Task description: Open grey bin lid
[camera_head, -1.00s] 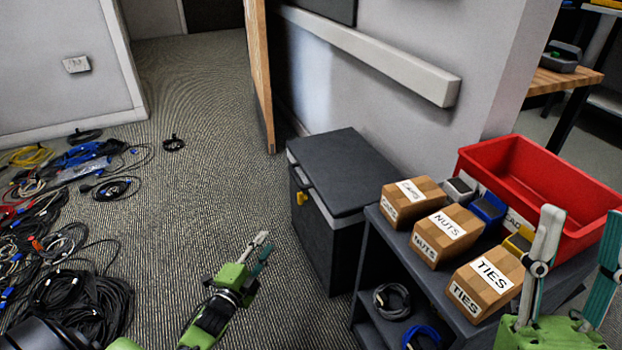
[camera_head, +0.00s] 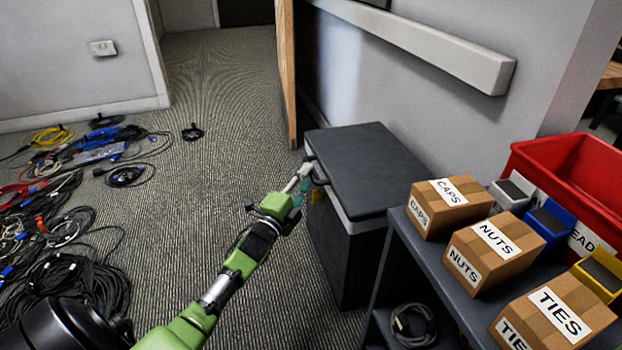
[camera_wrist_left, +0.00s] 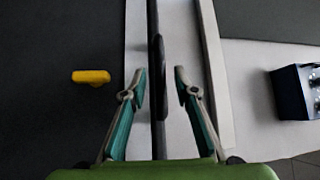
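The grey bin (camera_head: 345,260) stands against the wall in the head view, with its flat dark lid (camera_head: 368,165) down on top. A light band runs under the lid edge. My left gripper (camera_head: 305,177) is at the bin's front upper edge, by the lid's handle. In the left wrist view the left gripper (camera_wrist_left: 160,76) is open, with its fingers on either side of a dark, narrow bar (camera_wrist_left: 158,125), apparently the handle. Gaps show on both sides of the bar. A yellow latch (camera_wrist_left: 92,77) shows to the left. My right gripper is out of view.
A dark shelf (camera_head: 428,285) beside the bin bears cardboard boxes (camera_head: 450,205), small coloured bins and a red crate (camera_head: 570,170). Cables (camera_head: 75,280) cover the floor at left. A wooden door edge (camera_head: 287,75) stands behind the bin. Carpet between cables and bin is clear.

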